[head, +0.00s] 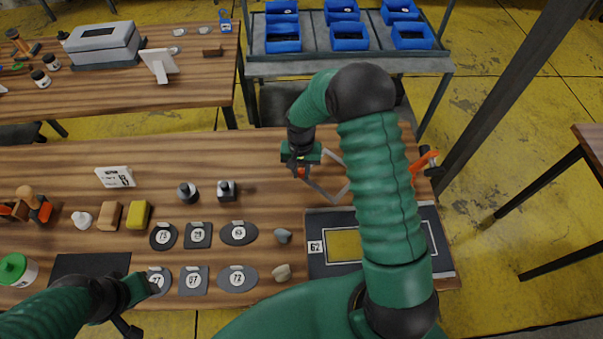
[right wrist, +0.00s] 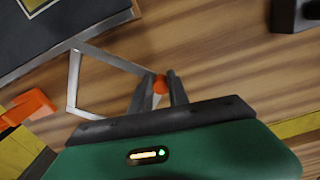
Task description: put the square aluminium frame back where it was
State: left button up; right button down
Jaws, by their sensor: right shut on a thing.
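The square aluminium frame (head: 326,193) is a thin silver outline over the right part of the wooden table, partly hidden behind my right arm. My right gripper (head: 301,168) is shut on it at one corner. In the right wrist view the frame (right wrist: 72,82) reaches left from the fingers (right wrist: 160,88), with a small orange piece between the fingertips. I cannot tell whether the frame touches the table. My left gripper (head: 140,305) is low at the left, near the dark round weights; its fingers are too unclear to read.
A dark board marked 62 with a yellow panel (head: 343,246) lies at the front right, partly under my arm. An orange-handled tool (head: 424,160) is at the right edge. Numbered dark plates (head: 238,233), a yellow block (head: 138,214) and dark bottles (head: 187,192) stand left.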

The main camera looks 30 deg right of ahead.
jog(key=shift+s+a+f, duration=0.1)
jog(key=shift+s+f, duration=0.05)
jog(key=shift+f, duration=0.3)
jog(key=shift+s+a+f, duration=0.1)
jog(key=shift+f, duration=0.35)
jog(key=shift+w+d+f, duration=0.15)
jog(key=shift+d+f, duration=0.25)
jog(key=shift+f, duration=0.1)
jog(key=c, duration=1.7)
grip_release()
jog(key=o, duration=0.4)
jog(key=shift+a, duration=0.1)
jog(key=shift+o, duration=0.2)
jog(key=shift+a+r, duration=0.1)
jog(key=shift+a, duration=0.05)
notch_tip(320, 180, up, 12)
jog(key=s+a+r+n+t, duration=0.2)
jog(key=s+a+r+n, duration=0.1)
jog(key=s+a+n, duration=0.4)
jog(key=s+a+b, duration=0.1)
jog(key=s+a, duration=0.2)
jog(key=s, duration=0.4)
jog(key=shift+s+t, duration=0.25)
jog(key=shift+t, duration=0.05)
